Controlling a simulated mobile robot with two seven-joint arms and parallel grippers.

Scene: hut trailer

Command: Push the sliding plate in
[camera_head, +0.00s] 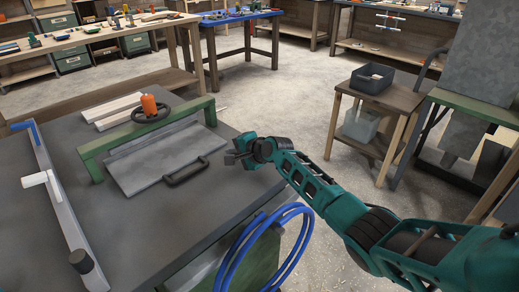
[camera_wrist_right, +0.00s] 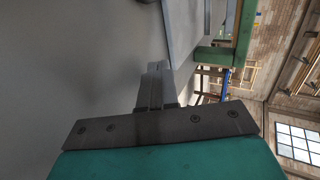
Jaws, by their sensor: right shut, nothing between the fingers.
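The sliding plate (camera_head: 145,166) is a flat grey metal sheet with a black handle (camera_head: 187,172) near its front right edge. It lies on the dark work table, and its back edge is at the green frame (camera_head: 92,152) that bridges over it. My right gripper (camera_head: 231,157) is just to the right of the plate and handle, apart from the handle in the head view. In the right wrist view its fingers (camera_wrist_right: 155,85) are together and empty, with the green frame (camera_wrist_right: 243,35) beyond. My left gripper is not in view.
The dark table (camera_head: 150,230) carries an orange knob (camera_head: 149,105) with a black wheel behind the frame, pale boards, and a long metal rail (camera_head: 62,205) at left. Blue hose loops (camera_head: 265,245) hang at the table's front right. A wooden stand (camera_head: 345,120) with bins is at right.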

